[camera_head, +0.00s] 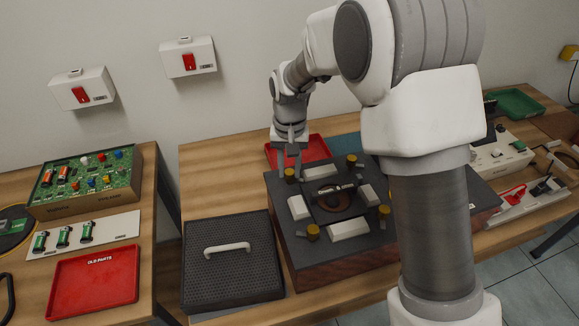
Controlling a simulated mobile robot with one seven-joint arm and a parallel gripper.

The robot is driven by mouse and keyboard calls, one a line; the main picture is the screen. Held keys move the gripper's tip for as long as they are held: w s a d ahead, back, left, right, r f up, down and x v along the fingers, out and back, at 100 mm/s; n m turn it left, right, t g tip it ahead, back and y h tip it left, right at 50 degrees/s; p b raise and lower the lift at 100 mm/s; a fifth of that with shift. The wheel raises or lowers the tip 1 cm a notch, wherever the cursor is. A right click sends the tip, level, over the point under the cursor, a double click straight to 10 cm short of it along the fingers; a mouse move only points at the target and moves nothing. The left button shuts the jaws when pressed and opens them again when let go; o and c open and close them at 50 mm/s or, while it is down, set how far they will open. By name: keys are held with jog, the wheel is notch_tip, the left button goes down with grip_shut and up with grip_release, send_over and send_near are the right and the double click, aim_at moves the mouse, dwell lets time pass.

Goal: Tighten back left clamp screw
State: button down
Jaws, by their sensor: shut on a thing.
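A dark square fixture block (279,205) stands on the wooden table with a brass-coloured clamp screw near each corner. The back left clamp screw (290,175) is at its far left corner. My gripper (289,172) points down there, its fingers on either side of that screw, shut on it. The back right screw (351,160), front right screw (384,211) and front left screw (312,232) stand free. Pale blocks and a dark round opening (337,201) with a dark bar over it lie between them. My fingers partly hide the screw.
A black perforated cover (232,276) with a white handle lies left of the fixture. A red tray (316,151) is behind my gripper. My arm hides part of the right side. At left are a circuit board (85,180) and a red parts tray (95,283).

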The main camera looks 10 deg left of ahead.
aim_at(290, 172)
jog(key=shift+m, duration=1.6)
jog(key=c, duration=0.6)
grip_release()
jog(key=shift+r, duration=0.1)
notch_tip(290, 172, up, 17)
jog(key=p, duration=0.1)
jog(key=shift+r+p, duration=0.15)
jog(key=shift+p, duration=0.25)
